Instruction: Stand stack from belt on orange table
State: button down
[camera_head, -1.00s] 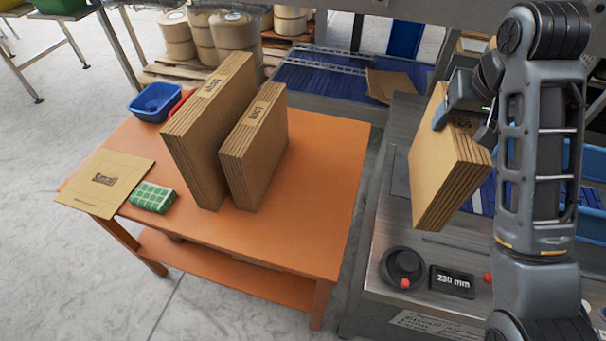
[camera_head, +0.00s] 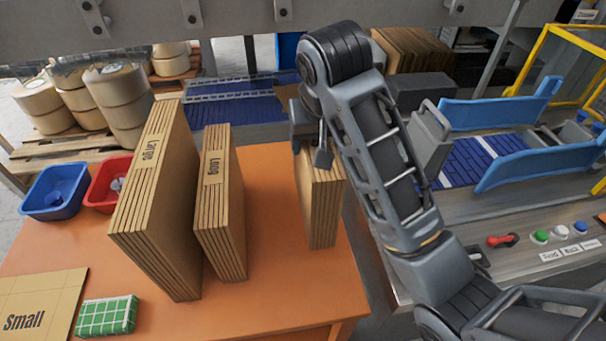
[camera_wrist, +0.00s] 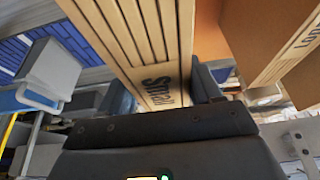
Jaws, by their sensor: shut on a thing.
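My gripper (camera_head: 312,145) is shut on the top of an upright stack of flat cardboard (camera_head: 323,205), at the right part of the orange table (camera_head: 275,265). In the wrist view the held stack (camera_wrist: 140,40) carries the label "Small", between the dark fingers (camera_wrist: 165,95). Its lower end appears at or just above the tabletop; contact cannot be told. The "Long" stack (camera_head: 225,215) stands upright to its left, with a clear gap. The "Large" stack (camera_head: 160,210) stands further left. My arm hides part of the held stack's top and right side.
A flat "Small" sheet (camera_head: 40,300) and a green-and-white box (camera_head: 106,315) lie at the table's front left. A blue bin (camera_head: 55,190) and a red bin (camera_head: 105,185) are at the back left. The machine with blue guards (camera_head: 500,110) is on the right.

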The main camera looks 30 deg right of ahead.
jog(key=shift+a+f, duration=0.35)
jog(key=shift+a, duration=0.25)
jog(key=shift+a+f, duration=0.35)
jog(key=shift+a, duration=0.2)
jog(key=shift+f, duration=2.1)
jog(key=shift+c, duration=1)
grip_release()
